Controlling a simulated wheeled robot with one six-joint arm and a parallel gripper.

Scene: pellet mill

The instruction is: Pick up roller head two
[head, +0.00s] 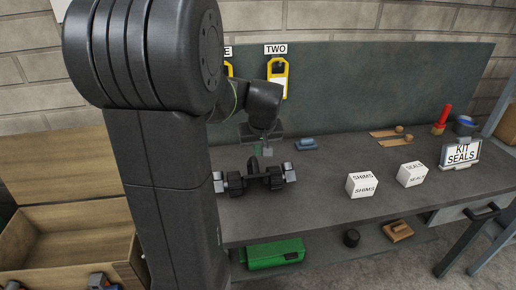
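A dark roller assembly (275,180) lies on the bench below the TWO sign (275,49). It has black rollers and pale metal ends on both sides, and a short upright in the middle. I see no number on it, and I cannot tell whether it is one head or two side by side. My gripper (264,151) points down just above and behind the upright, near a yellow tag hanging under the sign. The fingers are small and dark, and partly overlap other parts, so their opening and any contact are unclear.
White SHIMS (361,185) and SEALS (411,174) boxes, a blue item (306,143) and a KIT SEALS sign (461,153) stand on the grey bench (325,212). A green case (272,253) sits below. A wooden crate (65,217) is at left, with dark metal parts near the bottom edge.

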